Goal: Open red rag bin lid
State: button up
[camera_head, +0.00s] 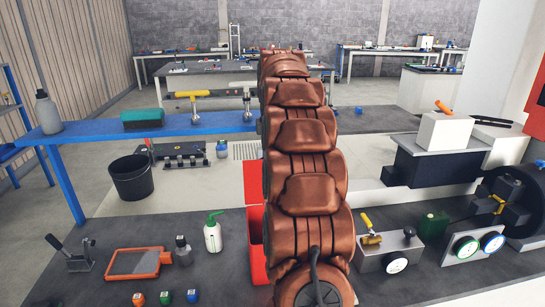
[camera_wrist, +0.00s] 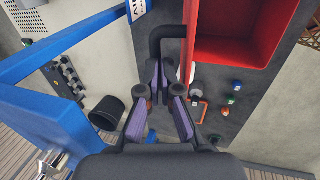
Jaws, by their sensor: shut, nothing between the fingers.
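The red rag bin (camera_head: 257,247) stands on the dark bench in the head view, mostly hidden behind my arm. A red upright panel, which looks like its raised lid (camera_head: 253,183), rises behind it. In the wrist view a hollow red, rimmed shape (camera_wrist: 238,28) fills the upper right; I cannot tell whether it is the lid's underside or the bin. A black bent bar (camera_wrist: 166,33) joins its left side and reaches down near my fingertips. My gripper (camera_wrist: 159,80) is shut and empty, just below this bar; contact is unclear. My arm hides the gripper in the head view.
Gauge fixtures (camera_head: 390,250) stand to the right. A blue shelf (camera_head: 185,128) is behind to the left, with a black bucket (camera_head: 131,178) below.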

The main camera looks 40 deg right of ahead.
jog(key=shift+o, duration=1.4)
jog(key=shift+f, duration=0.25)
notch_tip(320, 180, up, 9)
jog(key=p, duration=0.4)
jog(key=shift+p, duration=0.3)
jog(key=shift+r, duration=0.1)
jog(key=shift+r, duration=2.4)
jog(key=s+a, duration=0.8)
jog(key=s, duration=0.2)
jog(key=shift+s, duration=0.3)
